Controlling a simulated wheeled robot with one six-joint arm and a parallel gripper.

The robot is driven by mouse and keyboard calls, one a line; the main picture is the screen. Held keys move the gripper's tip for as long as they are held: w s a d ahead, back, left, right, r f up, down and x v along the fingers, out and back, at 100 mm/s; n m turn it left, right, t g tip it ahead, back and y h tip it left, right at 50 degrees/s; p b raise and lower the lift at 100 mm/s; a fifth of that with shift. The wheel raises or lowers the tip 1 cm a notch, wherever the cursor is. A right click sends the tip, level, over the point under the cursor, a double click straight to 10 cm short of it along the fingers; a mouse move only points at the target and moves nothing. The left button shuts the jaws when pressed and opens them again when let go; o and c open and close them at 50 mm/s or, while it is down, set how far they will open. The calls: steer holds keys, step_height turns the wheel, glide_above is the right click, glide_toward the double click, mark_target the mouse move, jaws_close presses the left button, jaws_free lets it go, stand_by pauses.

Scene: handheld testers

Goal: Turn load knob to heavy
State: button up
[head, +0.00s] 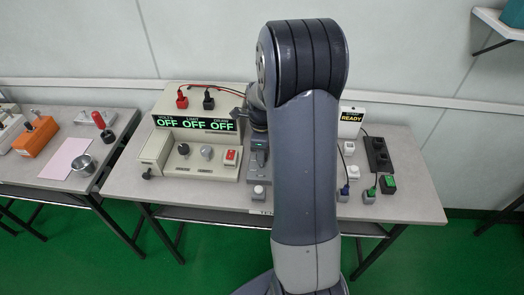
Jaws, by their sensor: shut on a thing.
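My gripper (257,137) is partly in view to the left of my large forearm, low over the back of a narrow grey tester (257,172). It is shut. Its fingertips and the load knob between them are too small and covered to make out, so the knob's setting cannot be read. The tester has a small green-lit part on its top and a pale button or knob (258,191) at its front. My forearm hides the area just right of it.
A cream power supply (198,162) with displays reading OFF stands close on the left. A tester reading READY (350,120), a black socket block (377,154) and several small plugs lie right of my arm. The table's (415,208) front right is clear.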

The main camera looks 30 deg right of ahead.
steer(key=m, duration=0.6)
stand_by(0.6)
steer(key=o, duration=1)
step_height(320, 180, up, 11)
steer(key=shift+f, duration=0.15)
step_height(320, 180, down, 11)
steer(key=shift+r, duration=0.1)
stand_by(0.6)
